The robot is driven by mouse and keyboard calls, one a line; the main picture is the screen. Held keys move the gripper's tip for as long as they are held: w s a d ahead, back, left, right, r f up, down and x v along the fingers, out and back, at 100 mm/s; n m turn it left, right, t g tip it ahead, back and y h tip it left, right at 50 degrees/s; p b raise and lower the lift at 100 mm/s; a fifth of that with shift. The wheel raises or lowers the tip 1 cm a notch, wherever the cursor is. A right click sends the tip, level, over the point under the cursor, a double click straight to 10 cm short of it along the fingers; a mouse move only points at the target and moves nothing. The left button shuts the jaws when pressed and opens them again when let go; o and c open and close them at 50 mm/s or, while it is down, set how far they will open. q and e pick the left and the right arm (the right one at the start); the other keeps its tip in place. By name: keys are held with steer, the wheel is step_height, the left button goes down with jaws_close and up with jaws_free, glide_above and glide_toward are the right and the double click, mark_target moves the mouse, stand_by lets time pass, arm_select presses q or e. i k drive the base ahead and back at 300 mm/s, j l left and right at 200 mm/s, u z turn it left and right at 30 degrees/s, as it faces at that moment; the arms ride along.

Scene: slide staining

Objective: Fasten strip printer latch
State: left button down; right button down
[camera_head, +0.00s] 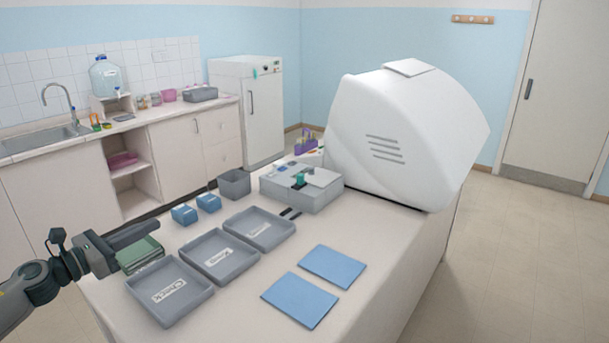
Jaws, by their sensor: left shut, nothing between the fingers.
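A grey box-shaped device (312,200), which looks like the strip printer, stands on the table in front of the large white machine. A small green part (299,180) sits on its top, and a dark strip (290,213) lies at its front. The latch is too small to tell apart, and I cannot tell whether it is fastened. My left gripper (145,229) is shut and empty, above the table's left edge near a green tray. It is well apart from the device, to its left. My right gripper is not in view.
Three grey labelled trays (208,282) stand between my left gripper and the device. Two small blue boxes (184,215) and a grey bin (234,184) stand behind them. Blue mats (300,299) lie at the front right. The white machine (405,135) blocks the back right.

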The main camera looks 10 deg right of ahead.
mark_target(299, 178)
steer(key=i+l, duration=0.3)
steer(key=l, duration=0.15)
steer(key=i+l, duration=0.35)
steer(key=l, duration=0.15)
steer(key=i+l, duration=0.3)
steer(key=l, duration=0.15)
